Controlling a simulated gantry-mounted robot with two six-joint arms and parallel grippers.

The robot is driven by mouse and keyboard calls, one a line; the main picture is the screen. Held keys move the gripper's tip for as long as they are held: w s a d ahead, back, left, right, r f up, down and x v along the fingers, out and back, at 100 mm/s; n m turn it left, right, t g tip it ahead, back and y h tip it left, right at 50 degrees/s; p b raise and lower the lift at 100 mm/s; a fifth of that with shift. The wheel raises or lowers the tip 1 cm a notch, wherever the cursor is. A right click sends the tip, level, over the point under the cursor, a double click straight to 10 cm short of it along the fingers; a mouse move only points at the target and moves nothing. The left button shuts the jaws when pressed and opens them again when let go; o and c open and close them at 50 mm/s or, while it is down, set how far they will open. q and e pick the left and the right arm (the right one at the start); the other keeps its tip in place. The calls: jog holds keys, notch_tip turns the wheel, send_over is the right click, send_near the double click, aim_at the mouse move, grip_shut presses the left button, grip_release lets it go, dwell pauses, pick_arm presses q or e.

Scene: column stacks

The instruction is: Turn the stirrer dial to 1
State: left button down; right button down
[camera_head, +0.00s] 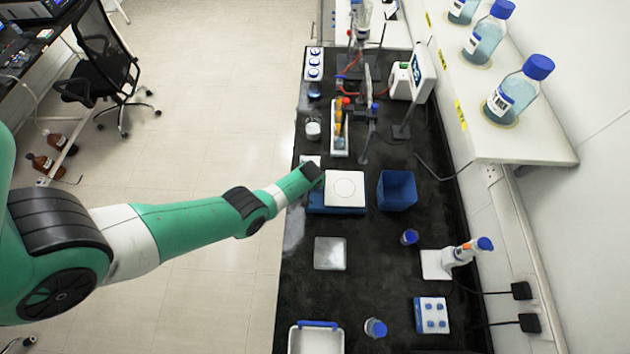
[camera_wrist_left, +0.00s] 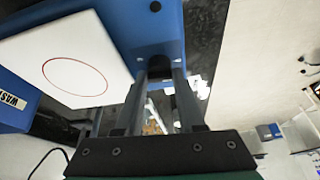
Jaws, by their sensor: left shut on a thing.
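The stirrer stands mid-bench, with a white top plate (camera_head: 345,187) marked with a circle and a blue body (camera_head: 338,210). In the left wrist view the plate (camera_wrist_left: 70,80) shows a red circle, and the blue body (camera_wrist_left: 145,30) fills the top. My right gripper is not in view.
A blue waste bin (camera_head: 397,190) stands right of the stirrer. A tube rack (camera_head: 340,140) is behind it. A grey square plate (camera_head: 330,253) lies in front. A shelf with bottles (camera_head: 518,90) overhangs at right. The bench's left edge is near my arm.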

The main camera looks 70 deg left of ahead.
pick_arm(q)
jog(key=shift+s+a+m+t+h, duration=0.1)
jog(key=shift+m+t+h, duration=0.2)
jog(key=shift+m, duration=0.9)
jog(key=shift+m+t, duration=0.3)
jog(key=shift+m, duration=0.5)
jog(key=m+h, duration=0.1)
jog(key=m, duration=0.1)
jog(key=m+h+b, duration=0.1)
jog(key=m, duration=0.2)
jog(key=shift+a+t, duration=0.2)
jog(key=shift+t, duration=0.2)
jog(key=shift+m+h, duration=0.8)
jog(key=shift+m, duration=0.9)
jog(key=c, duration=0.8)
grip_release()
jog(key=shift+r, duration=0.1)
